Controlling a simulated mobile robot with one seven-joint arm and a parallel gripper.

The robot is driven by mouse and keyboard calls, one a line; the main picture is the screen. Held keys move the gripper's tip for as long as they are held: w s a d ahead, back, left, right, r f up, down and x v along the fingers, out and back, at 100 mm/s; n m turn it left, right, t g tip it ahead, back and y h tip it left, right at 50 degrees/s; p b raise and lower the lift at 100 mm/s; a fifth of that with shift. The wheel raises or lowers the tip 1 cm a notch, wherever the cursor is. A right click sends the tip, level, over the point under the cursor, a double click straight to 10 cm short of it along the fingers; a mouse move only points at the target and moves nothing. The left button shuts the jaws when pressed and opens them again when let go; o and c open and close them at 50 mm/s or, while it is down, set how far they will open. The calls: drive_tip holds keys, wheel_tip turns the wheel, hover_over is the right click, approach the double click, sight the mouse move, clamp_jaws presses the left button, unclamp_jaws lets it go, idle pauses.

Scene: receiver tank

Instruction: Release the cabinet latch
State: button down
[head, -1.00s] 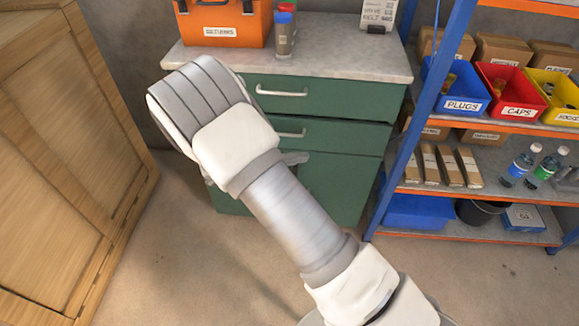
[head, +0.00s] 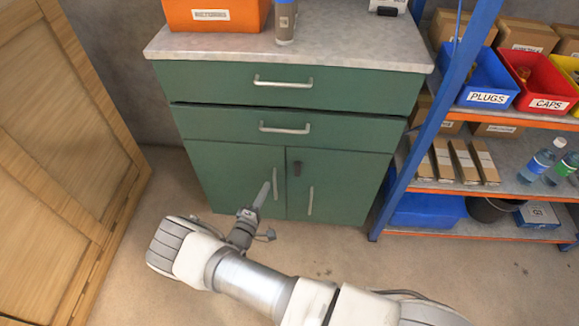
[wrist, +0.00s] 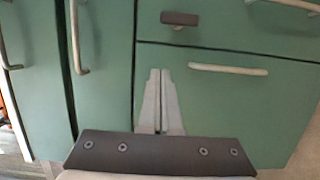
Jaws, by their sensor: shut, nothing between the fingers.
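The green cabinet (head: 215,160) has two drawers above two doors. A small dark latch (head: 297,168) sits on the right door, near its top and beside the seam between the doors. In the wrist view, turned sideways, the latch (wrist: 180,19) appears as a dark bar near the top. My gripper (head: 265,185) points at the upper part of the left door, close to that door's handle (head: 275,183). Its fingers (wrist: 160,72) are together with nothing between them, apart from the latch in the picture. Both doors and drawers look closed.
A blue-framed shelf (head: 425,130) with bins, boxes and bottles stands at the right. A wooden crate or cabinet (head: 60,150) stands at the left. An orange toolbox (head: 215,15) sits on the countertop (head: 330,48). Floor in front of the cabinet is partly clear.

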drive_tip(key=shift+a+f, duration=0.1)
drive_tip(key=shift+f, duration=0.15)
drive_tip(key=b+x, duration=0.2)
drive_tip(key=x, duration=0.7)
drive_tip(key=shift+w+f+b, duration=0.1)
drive_tip(key=shift+w+b, duration=0.25)
drive_tip(key=d, duration=0.3)
drive_tip(key=shift+w+d, duration=0.1)
drive_tip(key=shift+d, duration=0.55)
drive_tip(key=shift+a+r, duration=0.1)
drive_tip(key=shift+r, duration=0.1)
